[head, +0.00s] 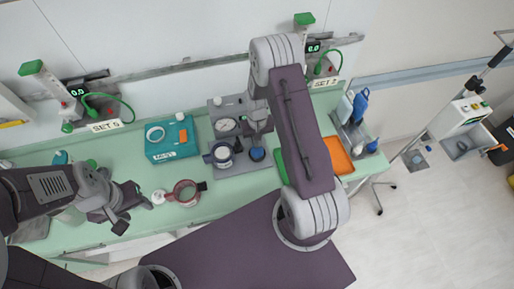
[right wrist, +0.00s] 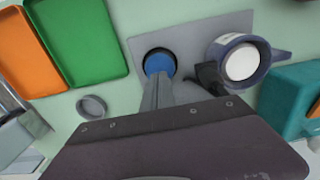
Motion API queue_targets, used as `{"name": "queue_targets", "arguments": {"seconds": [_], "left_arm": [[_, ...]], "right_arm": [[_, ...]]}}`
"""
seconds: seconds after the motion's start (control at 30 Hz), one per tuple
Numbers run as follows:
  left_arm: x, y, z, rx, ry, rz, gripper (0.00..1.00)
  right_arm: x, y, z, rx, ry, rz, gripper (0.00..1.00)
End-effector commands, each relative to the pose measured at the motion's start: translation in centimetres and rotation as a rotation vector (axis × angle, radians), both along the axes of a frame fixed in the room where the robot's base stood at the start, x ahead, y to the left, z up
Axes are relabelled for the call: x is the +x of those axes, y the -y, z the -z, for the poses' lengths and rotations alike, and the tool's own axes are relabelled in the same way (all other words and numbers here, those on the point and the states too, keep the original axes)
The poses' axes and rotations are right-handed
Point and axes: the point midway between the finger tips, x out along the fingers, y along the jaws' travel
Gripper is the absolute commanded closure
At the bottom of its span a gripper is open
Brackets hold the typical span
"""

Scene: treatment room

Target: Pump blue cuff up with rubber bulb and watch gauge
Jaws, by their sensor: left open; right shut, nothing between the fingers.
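The blue cuff (head: 221,154) wraps a white cylinder on a grey base plate (head: 240,169); the cuff also shows in the right wrist view (right wrist: 222,55). The round gauge (head: 227,125) stands behind it, its needle too small to read. The blue rubber bulb (head: 257,154) sits right of the cuff; it also shows in the right wrist view (right wrist: 159,62). My right gripper (right wrist: 157,100) is shut and empty, its fingertips over the bulb's near edge; I cannot tell whether they touch. My left gripper (head: 134,208) is open and empty, at the left of the counter.
A reddish ring with a dark tab (head: 184,193) lies right of my left gripper. A teal box (head: 172,138) stands left of the base plate. Green and orange trays (head: 338,156) lie to the right, partly behind my right arm. Counter between the ring and base plate is clear.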

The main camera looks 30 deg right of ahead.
Motion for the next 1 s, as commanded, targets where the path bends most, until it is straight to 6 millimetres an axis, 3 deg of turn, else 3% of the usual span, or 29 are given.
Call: {"name": "queue_targets", "arguments": {"seconds": [0.27,0.83,1.0], "left_arm": [[0.0,0.0,0.1,0.0,0.0,0.0,0.51],[0.0,0.0,2.4,0.0,0.0,0.0,0.51],[0.0,0.0,1.6,0.0,0.0,0.0,0.51]], "right_arm": [[0.0,0.0,0.2,0.0,0.0,0.0,1.0],[0.0,0.0,3.0,0.0,-0.001,0.0,1.0],[0.0,0.0,2.2,0.0,-0.001,0.0,1.0]]}}
